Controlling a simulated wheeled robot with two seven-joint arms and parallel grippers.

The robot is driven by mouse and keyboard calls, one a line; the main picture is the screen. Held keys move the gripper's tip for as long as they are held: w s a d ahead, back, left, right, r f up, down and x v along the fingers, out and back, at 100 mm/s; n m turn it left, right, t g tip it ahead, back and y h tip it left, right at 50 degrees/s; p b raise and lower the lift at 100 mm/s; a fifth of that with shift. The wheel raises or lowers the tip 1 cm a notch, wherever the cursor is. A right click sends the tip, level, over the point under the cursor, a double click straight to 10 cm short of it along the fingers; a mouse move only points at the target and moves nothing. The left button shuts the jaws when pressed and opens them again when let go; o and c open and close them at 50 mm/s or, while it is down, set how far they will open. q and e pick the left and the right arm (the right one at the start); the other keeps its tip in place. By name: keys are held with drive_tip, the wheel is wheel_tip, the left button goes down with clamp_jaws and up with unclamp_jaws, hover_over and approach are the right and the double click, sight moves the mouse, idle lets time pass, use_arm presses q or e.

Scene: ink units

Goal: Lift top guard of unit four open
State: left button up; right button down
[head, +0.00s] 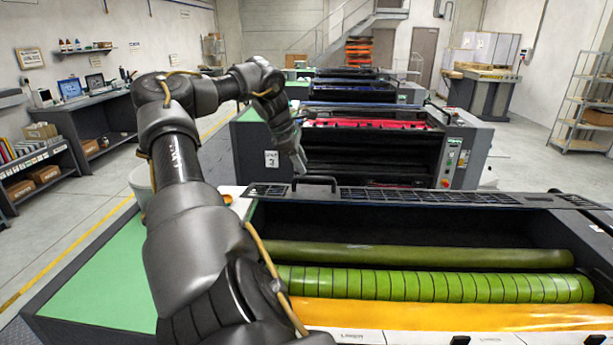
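The near unit fills the foreground, with a dark green roller (420,256), a banded bright green roller (430,285) and a yellow-orange sheet or roller (420,314) exposed. Its top guard, a dark slotted grille (430,196), shows as a thin strip along the far edge of the opening. A dark bar handle (318,180) stands at the guard's left part. My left gripper (299,162) points down at the left end of this handle. Whether it touches or grips the handle is unclear, and its fingers are too small to judge. My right gripper is out of view.
Behind stands another unit labelled 3 (272,159) with a red inked roller (370,123), and more units stand farther back. A green side top (95,275) lies left of my arm. A workbench (100,125) and shelves line the left wall. Floor aisles are clear.

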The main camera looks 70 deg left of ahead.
use_arm(q)
drive_tip(key=v, duration=0.5)
drive_tip(key=shift+b, duration=0.3)
drive_tip(key=shift+d, duration=0.15)
